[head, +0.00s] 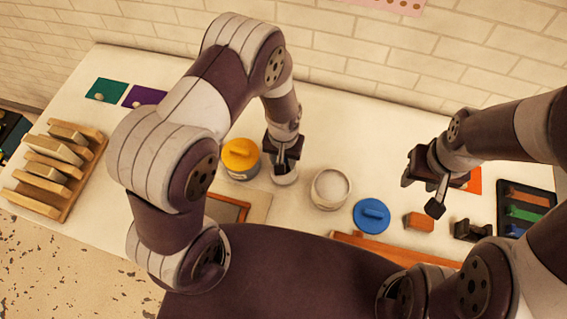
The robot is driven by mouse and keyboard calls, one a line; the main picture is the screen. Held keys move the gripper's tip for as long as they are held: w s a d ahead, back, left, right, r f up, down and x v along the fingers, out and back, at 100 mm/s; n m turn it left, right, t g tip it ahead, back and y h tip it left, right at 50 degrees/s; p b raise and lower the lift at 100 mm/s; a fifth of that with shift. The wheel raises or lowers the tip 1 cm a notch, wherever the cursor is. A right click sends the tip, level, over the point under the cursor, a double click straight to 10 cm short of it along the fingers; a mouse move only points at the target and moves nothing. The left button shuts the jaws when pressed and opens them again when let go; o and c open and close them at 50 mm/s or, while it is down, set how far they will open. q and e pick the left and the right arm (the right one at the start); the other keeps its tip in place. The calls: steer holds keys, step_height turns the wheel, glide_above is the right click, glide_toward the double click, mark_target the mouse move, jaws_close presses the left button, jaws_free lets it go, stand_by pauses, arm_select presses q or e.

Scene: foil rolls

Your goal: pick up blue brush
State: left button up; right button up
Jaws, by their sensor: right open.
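A black tray (533,188) at the right edge holds an orange-brown, a green and a blue piece in rows. The blue piece (515,230), at the near end, looks like the blue brush; it is small and partly cut off from view by my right arm. My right gripper (422,184) is open and empty above the table, left of the tray and apart from it. My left gripper (284,163) points down at a small white pot (285,179) in the middle; I cannot tell whether its fingers hold anything.
A blue round lid with a handle (371,215) lies beside an open white pot (330,189). A yellow-lidded pot (240,158), an orange block (418,222) and a dark block (471,231) stand nearby. A wooden rack (92,172) is far left.

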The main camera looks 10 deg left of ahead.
arm_select(q)
steer(key=d+r+b, duration=0.4)
steer(key=d+r, duration=0.4)
steer(key=d, duration=0.3)
steer(key=shift+s+d, duration=0.3)
steer(key=shift+d, duration=0.05)
